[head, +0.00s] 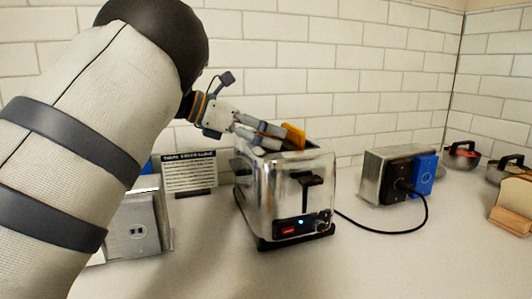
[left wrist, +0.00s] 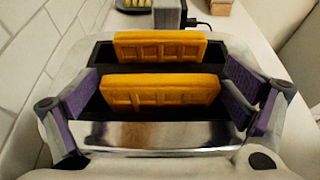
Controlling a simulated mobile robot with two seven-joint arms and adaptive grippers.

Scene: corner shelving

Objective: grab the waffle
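A silver toaster (head: 285,192) stands on the counter, with an orange waffle (head: 294,134) sticking up from its top. The left wrist view shows two waffles upright in the toaster's slots, a nearer waffle (left wrist: 160,92) and a farther waffle (left wrist: 160,48). My left gripper (head: 272,134) is over the toaster's top. In the left wrist view my left gripper (left wrist: 162,85) is open, one purple-padded finger at each end of the nearer waffle. A gap shows at the left end; at the right end the finger is close, and I cannot tell if it touches. My right gripper is not in view.
A metal outlet box (head: 380,175) with a blue part and black cord sits right. The front counter is clear.

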